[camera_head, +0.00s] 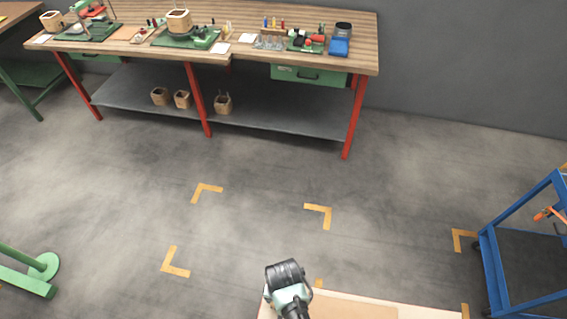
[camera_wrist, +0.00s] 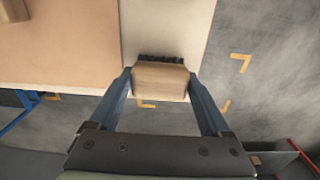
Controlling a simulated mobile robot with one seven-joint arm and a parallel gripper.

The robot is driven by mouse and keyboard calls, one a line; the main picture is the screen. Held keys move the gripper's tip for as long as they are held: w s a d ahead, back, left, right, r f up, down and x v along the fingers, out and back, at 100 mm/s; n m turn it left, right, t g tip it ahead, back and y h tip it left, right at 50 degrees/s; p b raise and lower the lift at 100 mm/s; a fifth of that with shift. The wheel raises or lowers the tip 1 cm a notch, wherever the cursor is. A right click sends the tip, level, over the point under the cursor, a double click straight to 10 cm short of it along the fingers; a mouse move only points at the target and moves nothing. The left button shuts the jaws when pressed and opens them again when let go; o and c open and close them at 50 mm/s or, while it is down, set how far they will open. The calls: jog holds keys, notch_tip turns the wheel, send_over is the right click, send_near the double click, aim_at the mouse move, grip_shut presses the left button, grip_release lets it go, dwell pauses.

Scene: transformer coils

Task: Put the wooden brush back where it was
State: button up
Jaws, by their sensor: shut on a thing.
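The wooden brush (camera_wrist: 160,82) shows in the wrist view as a light wooden block with a row of dark bristles along its upper edge in the picture. My gripper (camera_wrist: 160,92) is shut on it, with one blue-grey finger on each side of the block. The brush is at the edge of a pale board or table top (camera_wrist: 165,25); I cannot tell whether it touches it. In the head view my arm is at the bottom centre, and the brush cannot be made out there.
A pale table top (camera_head: 365,309) lies at the bottom of the head view. A long wooden workbench (camera_head: 235,48) with coils and tools stands at the back. A blue cart (camera_head: 497,230) is at the right, a green stand (camera_head: 42,268) at the left. The marked floor between is clear.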

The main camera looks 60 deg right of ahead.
jog(key=shift+f, duration=0.2)
jog(key=o, duration=1.4)
jog(key=shift+r, duration=0.1)
notch_tip(320, 180, up, 12)
jog(key=shift+r, duration=0.15)
